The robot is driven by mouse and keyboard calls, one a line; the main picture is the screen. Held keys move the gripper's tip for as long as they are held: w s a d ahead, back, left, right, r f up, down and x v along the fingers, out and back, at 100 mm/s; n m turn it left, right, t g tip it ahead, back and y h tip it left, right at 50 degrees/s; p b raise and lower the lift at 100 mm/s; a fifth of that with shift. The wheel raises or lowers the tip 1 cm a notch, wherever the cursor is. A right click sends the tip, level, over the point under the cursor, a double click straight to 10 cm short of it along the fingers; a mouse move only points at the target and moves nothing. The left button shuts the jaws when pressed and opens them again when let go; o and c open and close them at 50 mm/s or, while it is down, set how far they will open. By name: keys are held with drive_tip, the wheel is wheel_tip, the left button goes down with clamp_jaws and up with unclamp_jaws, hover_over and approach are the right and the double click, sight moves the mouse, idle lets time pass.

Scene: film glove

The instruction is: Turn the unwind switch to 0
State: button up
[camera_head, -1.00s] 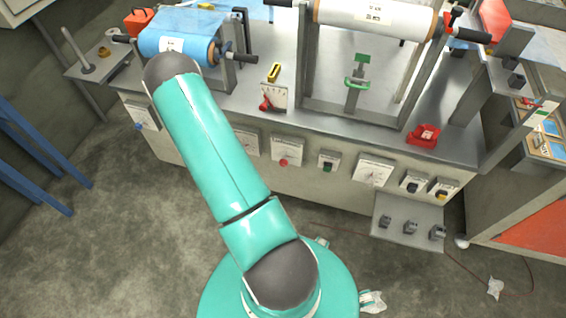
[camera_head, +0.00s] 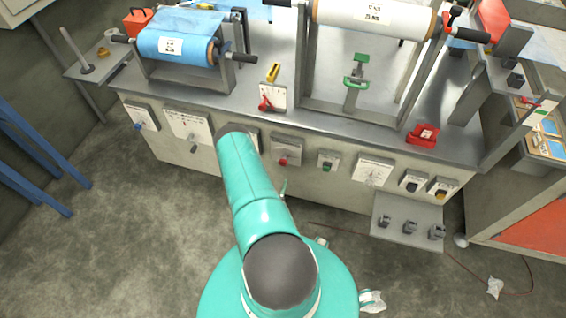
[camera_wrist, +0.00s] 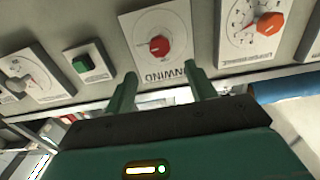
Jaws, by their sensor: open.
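The unwind switch is a red knob (camera_wrist: 159,45) on a white plate whose UNWIND lettering (camera_wrist: 167,74) is upside down in the wrist view. In the head view it appears to be the red knob (camera_head: 284,160) on the front panel, just right of my arm. My gripper (camera_wrist: 160,73) is open and empty. Its two green fingers are apart, on either side of the lettering in the picture, with the knob above the gap between them. I see no contact with the knob. I cannot tell which mark the knob points at. My arm hides most of my gripper in the head view.
In the wrist view, a green button (camera_wrist: 82,63) and a grey dial (camera_wrist: 16,84) are on the left, and an orange dial (camera_wrist: 269,23) is on the right. Above the panel is the bench top with a blue roll (camera_head: 178,47) and a red box (camera_head: 422,135).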

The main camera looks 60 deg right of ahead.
sight(282, 164)
drive_tip(key=d, duration=0.3)
drive_tip(key=w+d, duration=0.1)
drive_tip(key=d, duration=0.6)
drive_tip(key=shift+w+d, duration=0.35)
drive_tip(key=shift+d, duration=0.05)
drive_tip(key=c, duration=1)
